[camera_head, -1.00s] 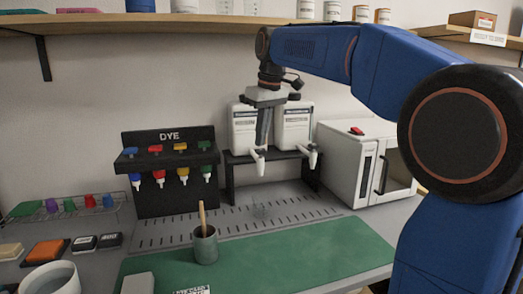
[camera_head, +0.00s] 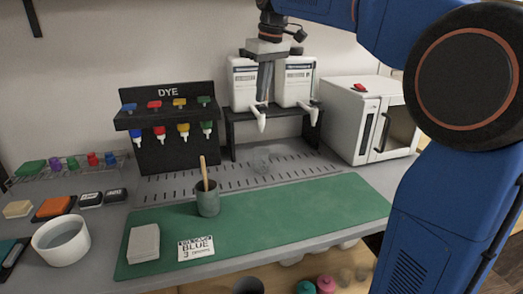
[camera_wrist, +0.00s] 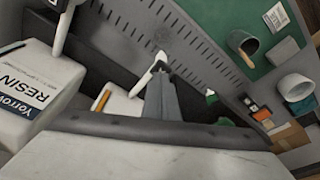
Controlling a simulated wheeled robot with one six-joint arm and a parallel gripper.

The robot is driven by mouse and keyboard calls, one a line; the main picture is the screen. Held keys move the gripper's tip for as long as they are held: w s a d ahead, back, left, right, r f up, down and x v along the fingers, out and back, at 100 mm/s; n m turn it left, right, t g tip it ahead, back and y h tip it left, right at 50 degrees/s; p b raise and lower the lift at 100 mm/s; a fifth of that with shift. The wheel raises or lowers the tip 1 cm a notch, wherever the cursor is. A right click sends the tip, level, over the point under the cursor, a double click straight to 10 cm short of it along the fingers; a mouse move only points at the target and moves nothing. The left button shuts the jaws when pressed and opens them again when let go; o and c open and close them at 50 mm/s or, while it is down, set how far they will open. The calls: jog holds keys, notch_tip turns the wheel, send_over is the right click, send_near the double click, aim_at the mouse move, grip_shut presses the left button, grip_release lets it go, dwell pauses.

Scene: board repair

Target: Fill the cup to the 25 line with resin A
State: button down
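The clear cup (camera_head: 262,158) stands on the slotted drain plate below the left dispenser. It shows only faintly and I cannot read its lines or see any fill; a faint outline also shows in the wrist view (camera_wrist: 160,38). Two white resin jugs, left (camera_head: 242,77) and right (camera_head: 296,84), sit on a black stand with white spouts. Their A or B marks are not readable. My gripper (camera_head: 263,101) looks shut and empty, pointing down in front of the left jug. In the wrist view its fingertips (camera_wrist: 160,76) are close to the left jug's spout (camera_wrist: 150,72); contact is unclear.
A dye rack (camera_head: 170,128) stands left and a white oven-like box (camera_head: 368,120) right. The green mat (camera_head: 290,207) in front holds a grey cup with a stick (camera_head: 207,202), a pale block (camera_head: 144,243) and a "BLUE 3" card (camera_head: 196,248). The mat's right half is clear.

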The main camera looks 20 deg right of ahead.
jog(key=shift+f, duration=0.85)
dwell(1.0)
dwell(3.0)
jog(key=shift+r, duration=0.8)
jog(key=shift+r, duration=0.15)
dwell(0.8)
jog(key=shift+r, duration=2.5)
jog(key=shift+s, duration=0.1)
